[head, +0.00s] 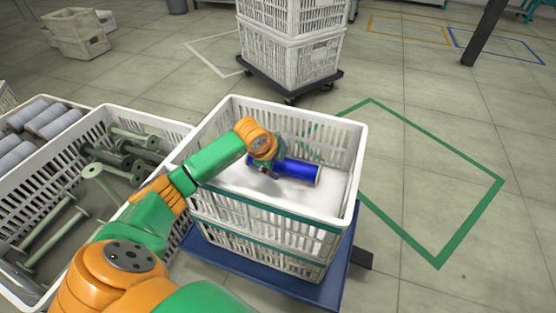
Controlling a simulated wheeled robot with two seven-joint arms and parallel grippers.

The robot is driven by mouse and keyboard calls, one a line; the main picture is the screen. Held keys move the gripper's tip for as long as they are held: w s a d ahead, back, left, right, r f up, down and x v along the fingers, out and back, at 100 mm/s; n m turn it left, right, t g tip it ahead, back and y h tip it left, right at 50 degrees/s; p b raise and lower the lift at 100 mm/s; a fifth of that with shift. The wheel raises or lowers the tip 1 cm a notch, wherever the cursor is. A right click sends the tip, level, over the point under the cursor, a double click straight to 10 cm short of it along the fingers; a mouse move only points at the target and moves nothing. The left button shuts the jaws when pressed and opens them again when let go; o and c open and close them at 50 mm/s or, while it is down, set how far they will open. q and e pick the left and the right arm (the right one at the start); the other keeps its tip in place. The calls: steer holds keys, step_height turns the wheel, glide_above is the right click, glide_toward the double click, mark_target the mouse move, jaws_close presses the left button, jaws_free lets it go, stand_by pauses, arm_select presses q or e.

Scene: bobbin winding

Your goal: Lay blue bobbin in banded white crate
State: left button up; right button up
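The blue bobbin (299,169) lies sideways inside the upper banded white crate (265,224), toward its far right part. A green band runs round this crate near its upper edge. My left gripper (268,169) reaches down into the crate at the bobbin's left end. The wrist and the crate's shade hide its fingertips, so I cannot tell whether they close on the bobbin. I also cannot tell whether the bobbin touches the white crate floor (318,194) or hangs just above it. My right gripper is not in view.
The crate stands on another crate on a blue dolly (265,285). Crates at left hold green empty bobbins (110,160) and white-grey wound bobbins (40,115). Stacked white crates (290,45) stand on a dark dolly behind. A green floor outline (470,222) at right is empty.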

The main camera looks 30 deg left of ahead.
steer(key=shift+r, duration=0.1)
arm_select(q)
steer(key=p+v, duration=0.5)
steer(key=v, duration=0.8)
steer(key=shift+w+r, duration=0.2)
steer(key=shift+w, duration=0.1)
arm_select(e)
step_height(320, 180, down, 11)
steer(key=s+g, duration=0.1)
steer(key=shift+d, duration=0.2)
